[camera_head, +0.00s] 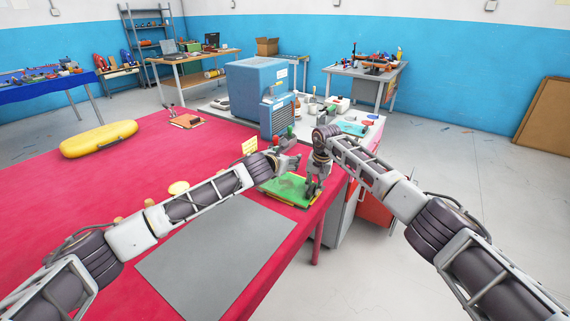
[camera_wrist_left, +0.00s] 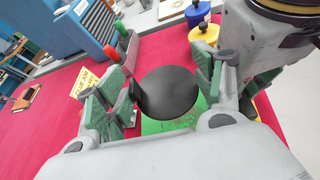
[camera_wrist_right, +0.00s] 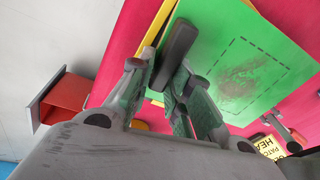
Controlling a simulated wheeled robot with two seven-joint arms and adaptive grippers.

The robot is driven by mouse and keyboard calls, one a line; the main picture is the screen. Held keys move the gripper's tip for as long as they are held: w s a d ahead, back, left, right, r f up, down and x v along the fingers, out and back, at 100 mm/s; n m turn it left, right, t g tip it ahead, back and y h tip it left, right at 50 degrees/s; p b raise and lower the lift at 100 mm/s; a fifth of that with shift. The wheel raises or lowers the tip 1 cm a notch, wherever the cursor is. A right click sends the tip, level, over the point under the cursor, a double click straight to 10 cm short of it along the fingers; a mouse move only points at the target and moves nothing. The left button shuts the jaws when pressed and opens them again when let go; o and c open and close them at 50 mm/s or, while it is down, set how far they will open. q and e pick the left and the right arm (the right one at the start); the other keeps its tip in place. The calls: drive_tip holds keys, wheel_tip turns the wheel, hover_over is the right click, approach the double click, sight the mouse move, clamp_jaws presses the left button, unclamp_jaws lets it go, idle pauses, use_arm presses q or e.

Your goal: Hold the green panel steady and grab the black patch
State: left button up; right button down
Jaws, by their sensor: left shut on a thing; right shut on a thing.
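The green panel (camera_head: 283,188) lies near the right edge of the red table, on a yellow layer. In the right wrist view the panel (camera_wrist_right: 285,85) shows a dashed rectangle around a dark smudge. The round black patch (camera_wrist_left: 168,95) sits between the fingers of my left gripper (camera_wrist_left: 166,88), above the panel.
A grey mat (camera_head: 215,255) lies on the red table (camera_head: 100,220) in front. A yellow card (camera_head: 250,146) and a blue machine (camera_head: 257,90) stand beyond the grippers. A yellow inflatable (camera_head: 98,138) lies far left. Tools with red and green handles (camera_wrist_left: 122,35) are close to my left gripper.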

drive_tip(key=shift+s+d+f, duration=0.15)
drive_tip(key=shift+d+f, duration=0.3)
drive_tip(key=shift+f, duration=0.05)
drive_tip(key=c, duration=1.3)
unclamp_jaws()
drive_tip(key=shift+d, duration=0.1)
drive_tip(key=shift+o, duration=0.3)
drive_tip(key=shift+a+r, duration=0.15)
drive_tip(key=shift+a, duration=0.15)
drive_tip(key=shift+r, duration=0.2)
drive_tip(key=shift+r, duration=0.6)
wheel_tip(320, 180, up, 10)
drive_tip(key=s+d, duration=0.1)
drive_tip(key=shift+s+r, duration=0.15)
drive_tip(key=shift+d, duration=0.1)
drive_tip(key=shift+s, duration=0.15)
